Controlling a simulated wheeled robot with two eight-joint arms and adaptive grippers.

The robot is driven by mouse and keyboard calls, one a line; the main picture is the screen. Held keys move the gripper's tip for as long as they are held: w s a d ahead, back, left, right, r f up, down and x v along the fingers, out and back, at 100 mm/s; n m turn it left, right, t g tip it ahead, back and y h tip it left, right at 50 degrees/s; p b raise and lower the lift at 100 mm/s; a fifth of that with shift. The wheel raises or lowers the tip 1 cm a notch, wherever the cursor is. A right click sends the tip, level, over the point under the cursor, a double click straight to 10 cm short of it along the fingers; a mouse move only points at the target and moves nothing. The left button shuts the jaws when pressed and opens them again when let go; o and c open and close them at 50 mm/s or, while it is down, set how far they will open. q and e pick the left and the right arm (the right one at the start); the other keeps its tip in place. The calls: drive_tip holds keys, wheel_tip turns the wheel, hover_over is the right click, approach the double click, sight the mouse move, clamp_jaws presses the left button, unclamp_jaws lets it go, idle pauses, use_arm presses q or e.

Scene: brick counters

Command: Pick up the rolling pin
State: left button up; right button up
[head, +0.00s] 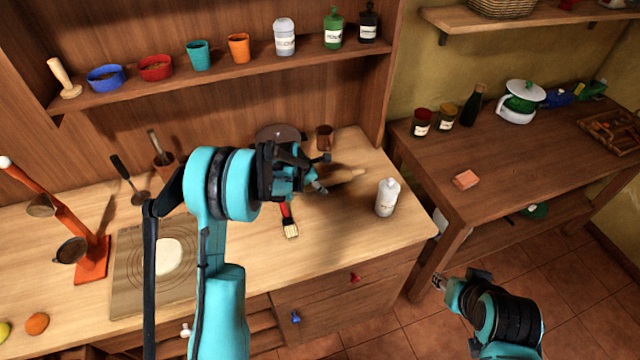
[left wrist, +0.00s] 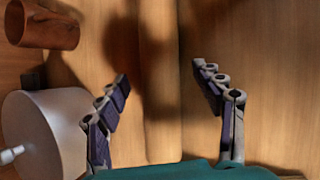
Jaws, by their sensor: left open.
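The wooden rolling pin (head: 349,175) lies on the light wooden counter, partly hidden in the head view behind my left gripper (head: 324,172). In the left wrist view the pin (left wrist: 161,110) runs up the picture between the two spread fingers of my left gripper (left wrist: 160,76). There is a gap on each side of it, and the fingers do not appear to touch it. My right gripper (head: 446,283) hangs low over the floor, away from the counter, and its fingers are too small to read.
A white bottle (head: 387,198) stands right of the pin. A brown cup (head: 324,138) and a lidded pot (head: 279,133) stand behind; both show in the left wrist view. A red-handled brush (head: 289,226) lies in front. A shelf (head: 222,75) runs above.

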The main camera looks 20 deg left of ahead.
use_arm(q)
drive_tip(key=shift+w+d+f, duration=0.1)
drive_tip(key=shift+w+f, duration=0.2)
drive_tip(key=shift+f, duration=0.15)
clamp_jaws()
drive_tip(key=shift+r, duration=0.1)
